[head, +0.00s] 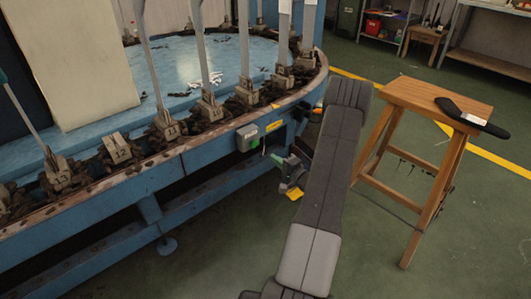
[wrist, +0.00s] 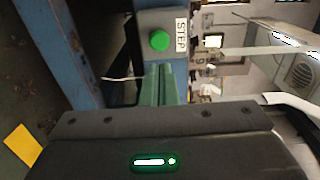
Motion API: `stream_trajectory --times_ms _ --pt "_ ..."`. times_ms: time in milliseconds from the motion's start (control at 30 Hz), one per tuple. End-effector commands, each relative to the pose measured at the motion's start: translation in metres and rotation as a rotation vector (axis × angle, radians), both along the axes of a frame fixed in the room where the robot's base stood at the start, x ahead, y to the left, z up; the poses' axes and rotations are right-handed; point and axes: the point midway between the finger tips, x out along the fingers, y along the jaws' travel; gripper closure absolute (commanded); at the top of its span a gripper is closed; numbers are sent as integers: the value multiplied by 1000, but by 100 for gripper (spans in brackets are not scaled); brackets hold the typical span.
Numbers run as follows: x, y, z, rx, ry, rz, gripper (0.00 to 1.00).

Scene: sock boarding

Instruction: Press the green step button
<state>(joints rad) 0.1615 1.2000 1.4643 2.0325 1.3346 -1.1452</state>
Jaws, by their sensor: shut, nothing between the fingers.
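The green step button (wrist: 159,41) is round and sits on a grey box with a STEP label (wrist: 181,35) in the wrist view. In the head view the grey box (head: 245,138) is mounted on the blue machine's rim, and the green button (head: 255,143) shows on its right side. My gripper (head: 272,156) is just right of and below the box there, apart from the button. In the wrist view my gripper (wrist: 160,70) is shut and empty, its green fingers pointing at the box with tips just below the button in the picture.
The round blue machine (head: 200,165) carries several numbered stations with upright boards. A wooden stool (head: 437,97) with a dark sock-like item (head: 470,118) on it stands to the right. The green floor between stool and machine is partly covered by my arm.

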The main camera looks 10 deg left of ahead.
Motion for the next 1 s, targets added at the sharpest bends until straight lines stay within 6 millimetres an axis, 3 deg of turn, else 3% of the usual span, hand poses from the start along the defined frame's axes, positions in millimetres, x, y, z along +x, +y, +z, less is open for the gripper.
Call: stream_trajectory --times_ms 233,1000 --pt "-17 -21 0 0 2 -1 100" --pt "-19 -23 -1 0 2 0 100"
